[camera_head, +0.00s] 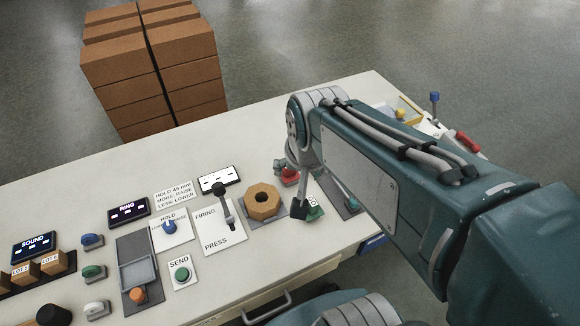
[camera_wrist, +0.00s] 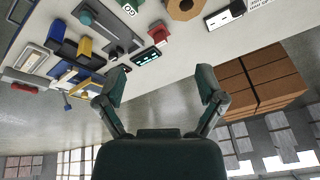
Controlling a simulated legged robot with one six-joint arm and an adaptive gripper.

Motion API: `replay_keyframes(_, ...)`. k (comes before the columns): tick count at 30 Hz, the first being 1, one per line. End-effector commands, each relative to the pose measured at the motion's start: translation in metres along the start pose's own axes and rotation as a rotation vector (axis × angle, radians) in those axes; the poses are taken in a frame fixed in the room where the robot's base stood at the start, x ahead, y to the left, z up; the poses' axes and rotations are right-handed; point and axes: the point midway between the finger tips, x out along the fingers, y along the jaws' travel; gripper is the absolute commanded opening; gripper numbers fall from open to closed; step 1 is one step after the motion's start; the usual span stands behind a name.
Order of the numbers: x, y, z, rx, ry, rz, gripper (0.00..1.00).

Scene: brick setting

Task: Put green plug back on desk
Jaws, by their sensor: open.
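A small green piece on a pale base (camera_head: 94,271) sits on the desk (camera_head: 60,200) at left in the head view. It may be the green plug, but I cannot tell for certain. My gripper (camera_head: 325,204) is over the desk's right part, far from that piece. In the wrist view my gripper (camera_wrist: 160,90) has its two fingers wide apart with nothing between them. A green GO piece (camera_head: 315,213) shows by a fingertip, and also in the wrist view (camera_wrist: 129,8). My arm hides part of the desk's right side.
A blue piece (camera_head: 92,240) and a SEND button (camera_head: 182,274) are near the green piece. A tan octagonal ring (camera_head: 264,202) and a black lever (camera_head: 224,200) stand left of my gripper. Stacked brown boxes (camera_head: 150,65) stand behind the desk. The desk's back left is clear.

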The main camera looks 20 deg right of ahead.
Motion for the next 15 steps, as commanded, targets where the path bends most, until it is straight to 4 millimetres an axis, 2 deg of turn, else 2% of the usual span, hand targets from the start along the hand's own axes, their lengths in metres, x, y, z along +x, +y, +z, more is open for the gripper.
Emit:
replay_keyframes(1,-0.014,-0.003,0.009,-0.091,0.034,-0.021,0.88)
replay_keyframes(6,-0.042,-0.005,0.034,-0.355,0.111,-0.058,0.88)
replay_keyframes(10,-0.051,-0.004,0.044,-0.459,0.141,-0.068,0.88)
replay_keyframes(15,-0.052,-0.004,0.046,-0.483,0.146,-0.069,0.88)
